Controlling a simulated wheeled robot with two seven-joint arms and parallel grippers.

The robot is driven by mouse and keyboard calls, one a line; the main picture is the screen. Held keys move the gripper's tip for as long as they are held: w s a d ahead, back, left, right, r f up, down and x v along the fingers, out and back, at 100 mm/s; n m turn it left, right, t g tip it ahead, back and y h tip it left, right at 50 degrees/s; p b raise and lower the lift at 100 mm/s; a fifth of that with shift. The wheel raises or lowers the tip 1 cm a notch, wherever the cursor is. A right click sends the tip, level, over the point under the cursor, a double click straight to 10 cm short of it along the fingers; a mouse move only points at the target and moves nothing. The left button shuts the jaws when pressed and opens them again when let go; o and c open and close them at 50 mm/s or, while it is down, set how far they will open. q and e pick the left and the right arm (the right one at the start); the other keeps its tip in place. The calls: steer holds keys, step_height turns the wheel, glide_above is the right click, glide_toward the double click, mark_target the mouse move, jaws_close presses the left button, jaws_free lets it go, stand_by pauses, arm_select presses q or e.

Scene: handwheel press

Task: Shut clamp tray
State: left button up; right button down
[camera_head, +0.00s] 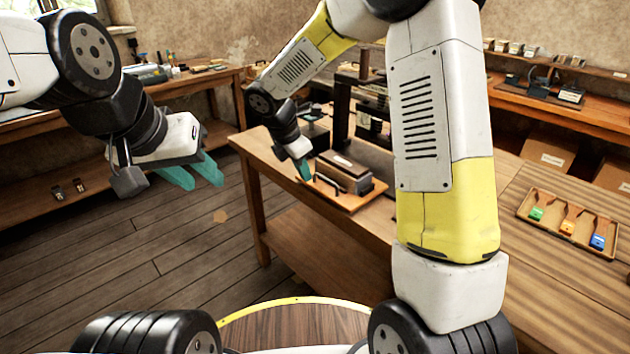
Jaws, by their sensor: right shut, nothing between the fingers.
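The clamp tray (350,204) is a wooden board on the workbench, at the middle of the head view. It bears a dark box-like block with a light label (343,161), and a dark bar handle (328,185) is at its front. The tray sits out in front of the dark press frame (341,112). My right gripper (304,172) is shut and empty at the tray's front left edge, close to the handle; I cannot tell whether it touches. My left gripper (192,174) is open and empty over the floor at the left, away from the tray.
My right arm hides part of the press and bench. A wooden box (522,208) with several coloured tags lies on the bench at the right. Side benches (215,77) with tools stand along the walls. The floor left of the workbench is mostly clear.

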steer(key=shift+n, duration=0.7)
steer(key=shift+w+d+f, duration=0.8)
steer(key=shift+w+f, duration=0.15)
steer(key=shift+f, duration=0.9)
steer(key=shift+w+d+f, duration=0.75)
steer(key=shift+w+f, duration=0.25)
steer(key=shift+f, duration=0.9)
steer(key=shift+w+d+f, duration=0.8)
steer(key=shift+w+f, duration=0.15)
steer(key=shift+f, duration=0.9)
steer(key=w+d, duration=0.3)
steer(key=d, duration=0.1)
steer(key=w+d, duration=0.4)
steer(key=d, duration=0.1)
steer(key=w+d, duration=0.3)
steer(key=d, duration=0.2)
steer(key=shift+w, duration=0.4)
steer(key=shift+d, duration=0.15)
